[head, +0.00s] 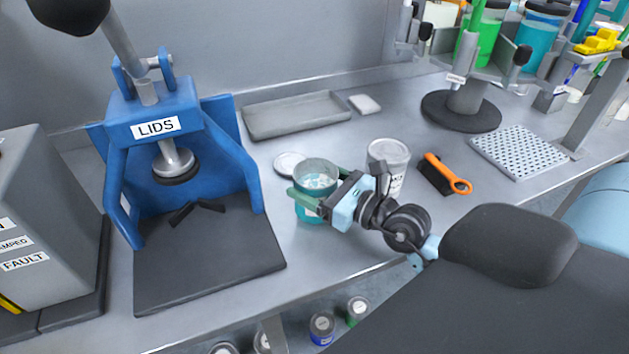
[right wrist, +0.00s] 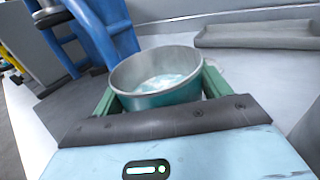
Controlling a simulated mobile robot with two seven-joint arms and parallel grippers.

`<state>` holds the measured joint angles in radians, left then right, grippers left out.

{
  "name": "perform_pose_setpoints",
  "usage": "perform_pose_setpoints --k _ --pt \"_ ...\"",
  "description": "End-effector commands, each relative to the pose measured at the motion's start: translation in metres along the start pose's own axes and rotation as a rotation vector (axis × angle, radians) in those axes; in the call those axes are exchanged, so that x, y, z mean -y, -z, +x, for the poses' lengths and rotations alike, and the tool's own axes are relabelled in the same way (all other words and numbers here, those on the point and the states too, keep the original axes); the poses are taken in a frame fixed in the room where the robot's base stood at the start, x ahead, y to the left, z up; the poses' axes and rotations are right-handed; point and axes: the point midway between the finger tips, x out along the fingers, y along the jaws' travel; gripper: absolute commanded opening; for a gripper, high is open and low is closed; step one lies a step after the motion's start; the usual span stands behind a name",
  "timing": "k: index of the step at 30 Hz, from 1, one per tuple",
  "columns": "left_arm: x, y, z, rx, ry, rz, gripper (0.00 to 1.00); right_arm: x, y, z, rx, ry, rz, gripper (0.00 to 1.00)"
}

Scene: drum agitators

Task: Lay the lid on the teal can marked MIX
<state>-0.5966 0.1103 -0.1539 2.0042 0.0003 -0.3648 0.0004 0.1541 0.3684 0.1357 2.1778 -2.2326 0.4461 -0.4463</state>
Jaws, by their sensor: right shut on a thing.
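The teal can (head: 316,184) stands on the bench, open at the top, with pale, patchy contents inside. Part of a white label shows low on its front, but I cannot read it. My right gripper (head: 318,187) is shut on this can, with one green finger on each side just below the rim. The right wrist view also shows the can (right wrist: 165,97) between both fingers, upright. A pale round lid (head: 287,162) lies flat on the bench just behind the can, partly hidden by it. My left gripper is out of view.
A blue press (head: 155,128) labelled LIDS stands left of the can, its dark base plate (head: 205,262) empty. A grey can (head: 390,165) stands close behind my right gripper. A grey tray (head: 296,115) lies at the back.

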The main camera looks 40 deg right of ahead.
Motion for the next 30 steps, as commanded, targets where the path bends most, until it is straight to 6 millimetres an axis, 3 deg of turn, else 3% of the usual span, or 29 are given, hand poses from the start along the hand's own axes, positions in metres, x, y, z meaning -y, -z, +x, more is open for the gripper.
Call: perform_pose_setpoints --k 6,7,12,23,30 --pt "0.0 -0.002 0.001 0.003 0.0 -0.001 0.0 0.0 0.002 0.0 0.003 0.001 0.0 0.41" --pt "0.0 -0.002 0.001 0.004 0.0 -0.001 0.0 0.0 0.003 0.0 0.0 0.0 0.001 0.77" --pt "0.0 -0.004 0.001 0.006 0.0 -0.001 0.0 0.0 0.002 0.0 0.001 0.0 0.001 0.97" --pt "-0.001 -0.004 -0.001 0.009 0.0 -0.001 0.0 0.0 -0.002 -0.001 0.001 0.0 0.0 0.97" --pt "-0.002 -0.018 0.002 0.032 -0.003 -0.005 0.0 -0.001 0.003 -0.035 -0.005 0.0 0.001 0.97"
